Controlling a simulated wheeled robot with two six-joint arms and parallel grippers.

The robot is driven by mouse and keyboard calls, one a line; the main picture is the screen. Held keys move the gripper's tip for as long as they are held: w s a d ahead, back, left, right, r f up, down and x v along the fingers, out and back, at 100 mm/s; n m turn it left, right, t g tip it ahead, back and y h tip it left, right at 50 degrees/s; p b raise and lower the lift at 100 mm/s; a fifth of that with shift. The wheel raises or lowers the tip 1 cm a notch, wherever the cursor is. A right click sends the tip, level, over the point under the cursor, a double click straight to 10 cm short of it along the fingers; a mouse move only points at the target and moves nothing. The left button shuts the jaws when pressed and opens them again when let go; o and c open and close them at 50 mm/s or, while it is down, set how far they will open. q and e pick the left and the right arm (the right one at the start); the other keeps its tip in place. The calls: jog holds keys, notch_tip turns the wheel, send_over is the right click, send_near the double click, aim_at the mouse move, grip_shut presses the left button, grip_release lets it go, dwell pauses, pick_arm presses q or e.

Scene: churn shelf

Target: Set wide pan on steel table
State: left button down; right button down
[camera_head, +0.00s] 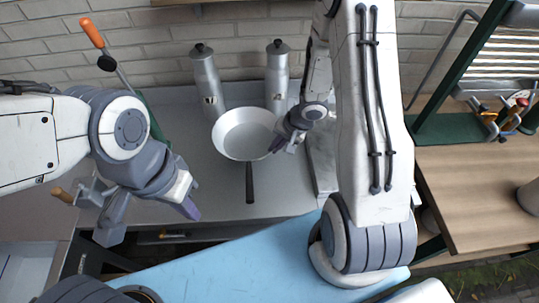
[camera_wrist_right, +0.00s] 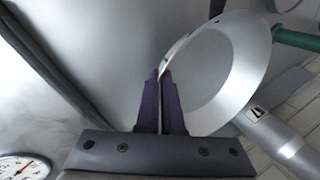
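The wide pan (camera_head: 244,133) is a shallow, light metal pan with a long dark handle pointing toward me. It is over the grey steel table (camera_head: 215,190); whether its base touches the top I cannot tell. My right gripper (camera_head: 283,142) is at the pan's right rim. In the right wrist view, the purple fingers of this gripper (camera_wrist_right: 160,102) are close together with the rim of the pan (camera_wrist_right: 225,75) between them. My left gripper (camera_head: 187,205) is empty, left of the pan and nearer to me; its finger opening is unclear.
Two metal churns (camera_head: 207,80) (camera_head: 277,75) with black-knobbed lids stand behind the pan by the brick wall. An orange-handled tool (camera_head: 93,34) is at the back left. A wooden table (camera_head: 470,190) stands right.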

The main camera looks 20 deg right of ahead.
aim_at(248, 152)
jog(key=shift+w+a+f, duration=0.5)
jog(key=shift+w, duration=0.2)
notch_tip(248, 152, down, 4)
jog(key=shift+w+f+b, duration=0.1)
jog(key=shift+b, duration=1.05)
jog(key=c, duration=1.1)
grip_release()
